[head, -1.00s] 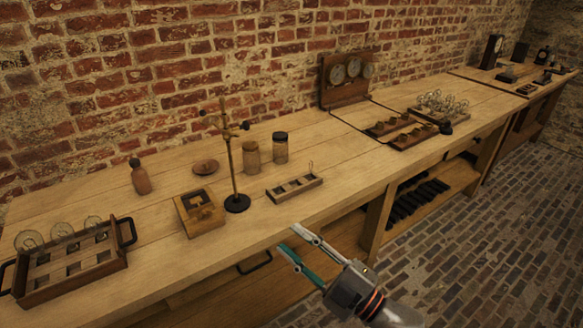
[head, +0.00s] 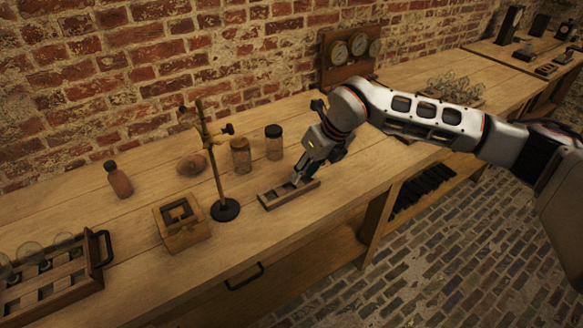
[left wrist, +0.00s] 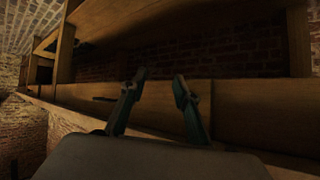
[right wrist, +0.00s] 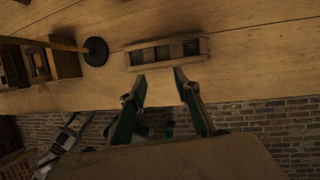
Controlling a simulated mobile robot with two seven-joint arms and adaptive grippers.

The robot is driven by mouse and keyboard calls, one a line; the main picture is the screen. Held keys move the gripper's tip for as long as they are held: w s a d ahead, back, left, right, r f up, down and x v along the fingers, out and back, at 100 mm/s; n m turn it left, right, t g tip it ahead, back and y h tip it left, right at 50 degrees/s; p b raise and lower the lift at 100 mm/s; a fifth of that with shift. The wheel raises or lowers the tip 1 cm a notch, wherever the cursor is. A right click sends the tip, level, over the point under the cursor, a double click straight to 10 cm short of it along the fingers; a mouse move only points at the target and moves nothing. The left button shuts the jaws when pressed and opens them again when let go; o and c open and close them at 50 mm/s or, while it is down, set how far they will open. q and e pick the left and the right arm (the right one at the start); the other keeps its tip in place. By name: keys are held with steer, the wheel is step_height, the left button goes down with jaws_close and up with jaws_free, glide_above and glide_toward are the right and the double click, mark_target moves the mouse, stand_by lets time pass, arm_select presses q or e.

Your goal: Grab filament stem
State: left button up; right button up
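The small wooden rack (head: 274,200) with several slots stands near the bench's front edge. It also shows ahead of the fingers in the right wrist view (right wrist: 134,60). I cannot make out the filament stem; my right gripper covers the rack's right end in the head view. My right gripper (head: 297,179) points down over that end. In the right wrist view its fingers (right wrist: 162,84) are apart, with no held object visible between them. My left gripper (left wrist: 155,88) is open and empty, facing the wooden front under a bench; it is outside the head view.
A clamp stand (head: 219,180) rises left of the rack, with two jars (head: 241,156) behind it. A wooden box (head: 185,230) and a bulb tray (head: 60,275) stand further left. Bare bench lies in front of the stand.

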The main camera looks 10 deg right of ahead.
steer(key=w+d+r+t+h, duration=0.1)
steer(key=w+d+r+h, duration=0.1)
steer(key=w+d, duration=0.2)
steer(key=x, duration=0.3)
steer(key=p+x, duration=0.1)
steer(key=x, duration=0.3)
steer(key=shift+w+a+r, duration=0.1)
steer(key=shift+w+a, duration=0.15)
steer(key=shift+w, duration=0.2)
jaws_close()
